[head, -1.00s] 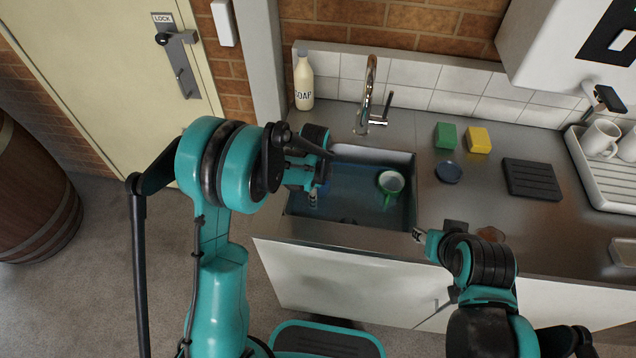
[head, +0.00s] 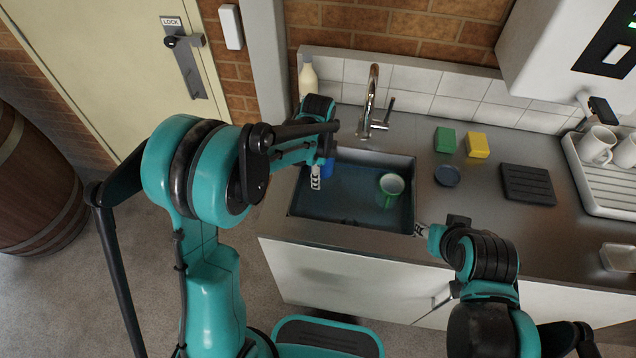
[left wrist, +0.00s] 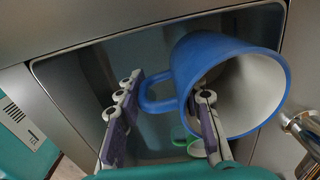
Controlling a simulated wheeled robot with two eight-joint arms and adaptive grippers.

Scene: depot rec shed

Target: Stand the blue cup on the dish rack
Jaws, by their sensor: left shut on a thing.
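The blue cup (left wrist: 182,72) is large in the left wrist view, tilted, with its white inside facing right and its handle on the left. In the head view only a small blue part of it (head: 327,168) shows beside my left gripper (head: 316,178), over the sink's left side. My left gripper (left wrist: 163,112) is shut on the blue cup, with the handle between its fingers. My right gripper (head: 420,230) is at the sink's front right corner; its jaws are too small to read. The white dish rack (head: 592,193) stands at the far right, with white mugs on it.
A green cup (head: 391,185) stands in the sink (head: 350,229). The tap (head: 370,100) rises behind it, with a soap bottle (head: 307,78) to its left. A green sponge (head: 445,140), yellow sponge (head: 477,145), dark blue dish (head: 447,176) and black mat (head: 527,184) lie between sink and rack.

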